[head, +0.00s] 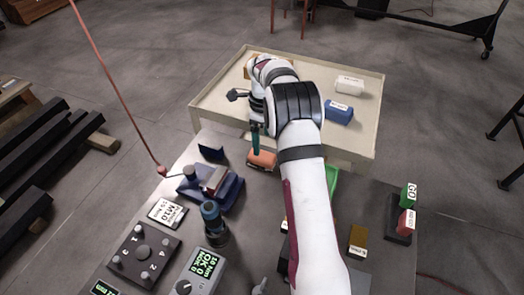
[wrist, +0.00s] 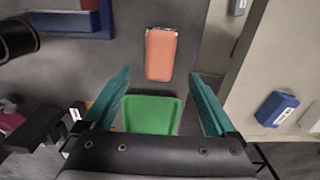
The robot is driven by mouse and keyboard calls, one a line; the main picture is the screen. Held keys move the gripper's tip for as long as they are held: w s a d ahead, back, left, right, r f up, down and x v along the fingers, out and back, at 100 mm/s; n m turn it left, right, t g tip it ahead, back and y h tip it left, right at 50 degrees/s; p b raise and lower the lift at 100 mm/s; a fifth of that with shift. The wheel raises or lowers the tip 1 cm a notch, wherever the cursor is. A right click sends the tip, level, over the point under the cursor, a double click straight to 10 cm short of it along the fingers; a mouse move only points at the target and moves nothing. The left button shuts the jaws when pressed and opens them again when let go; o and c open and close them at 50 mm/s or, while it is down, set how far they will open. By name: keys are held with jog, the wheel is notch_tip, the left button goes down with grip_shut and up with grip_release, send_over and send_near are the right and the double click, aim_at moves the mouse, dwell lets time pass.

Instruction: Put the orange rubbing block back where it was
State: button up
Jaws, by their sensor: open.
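The orange rubbing block (head: 262,160) lies on the grey table near its far edge, close to the cream tray table. It also shows in the wrist view (wrist: 161,54), flat and apart from my gripper. My gripper (wrist: 164,78) is open and empty, its two teal fingers spread wide, with the block beyond and between their tips. In the head view the gripper (head: 256,140) is seen over the block, partly hidden by my arm. A green tray (wrist: 152,115) lies just below the block in the wrist view; my arm hides part of it in the head view.
The cream tray table (head: 222,87) beyond holds a blue block (head: 339,112) and a white block (head: 349,85). A blue vise-like fixture (head: 212,188) and a dark cylinder (head: 212,225) stand left of my arm. GO and red blocks (head: 407,208) stand at right.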

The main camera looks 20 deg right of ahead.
aim_at(262, 155)
jog(key=s+a+r+n, duration=0.5)
jog(key=s+r, duration=0.2)
jog(key=r, duration=0.1)
jog(key=s+a+r+n, duration=0.4)
jog(key=s+r, duration=0.3)
jog(key=s+a+n, duration=0.2)
jog(key=s+n, duration=0.2)
jog(key=s, duration=0.3)
jog(key=s+a+f+n+y, duration=0.1)
jog(key=s+n, duration=0.3)
jog(key=s, duration=0.4)
jog(key=s+a+f+n, duration=0.1)
jog(key=s+a+n, duration=0.3)
jog(key=s, duration=0.4)
jog(key=shift+s+f+y, duration=0.15)
jog(key=shift+s+y, duration=0.05)
jog(key=shift+y, duration=0.2)
